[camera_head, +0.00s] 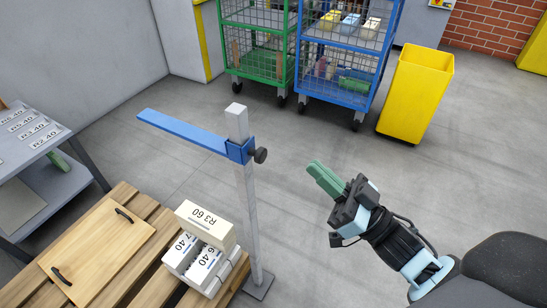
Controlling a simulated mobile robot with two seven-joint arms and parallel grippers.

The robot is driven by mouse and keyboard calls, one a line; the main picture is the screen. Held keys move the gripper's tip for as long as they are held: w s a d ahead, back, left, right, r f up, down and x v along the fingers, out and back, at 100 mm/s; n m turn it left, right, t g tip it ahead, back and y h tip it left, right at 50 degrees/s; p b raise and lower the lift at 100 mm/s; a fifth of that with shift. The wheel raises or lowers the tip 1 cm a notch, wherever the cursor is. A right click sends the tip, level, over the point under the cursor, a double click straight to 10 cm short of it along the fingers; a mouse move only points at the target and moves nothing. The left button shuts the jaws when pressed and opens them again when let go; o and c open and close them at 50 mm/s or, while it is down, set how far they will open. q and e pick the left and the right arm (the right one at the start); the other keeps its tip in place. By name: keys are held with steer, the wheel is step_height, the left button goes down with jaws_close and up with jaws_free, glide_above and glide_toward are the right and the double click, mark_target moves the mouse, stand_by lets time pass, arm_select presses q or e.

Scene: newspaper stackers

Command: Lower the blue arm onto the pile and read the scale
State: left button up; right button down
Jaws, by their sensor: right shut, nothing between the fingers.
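The blue arm (182,130) sticks out to the left from a blue collar with a dark knob (260,155), high on an upright grey post (245,190). It hangs well above the pile (207,245) of white bundles, which lies on the wooden pallet (127,283) beside the post. The top bundle reads "R3 60". I cannot make out scale marks on the post. My right gripper (318,173), with green fingers, is shut and empty, to the right of the post and apart from the knob. My left gripper is not in view.
A wooden board with two dark handles (97,250) lies on the pallet. Green (261,88) and blue (298,97) wire carts and a yellow bin (412,95) stand at the back. The floor between is clear.

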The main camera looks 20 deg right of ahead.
steer(key=x, duration=1)
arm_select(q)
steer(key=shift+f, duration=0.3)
arm_select(e)
steer(key=f, duration=0.2)
steer(key=a+f, duration=0.1)
steer(key=f, duration=0.1)
arm_select(q)
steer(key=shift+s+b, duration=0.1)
steer(key=shift+b, duration=0.2)
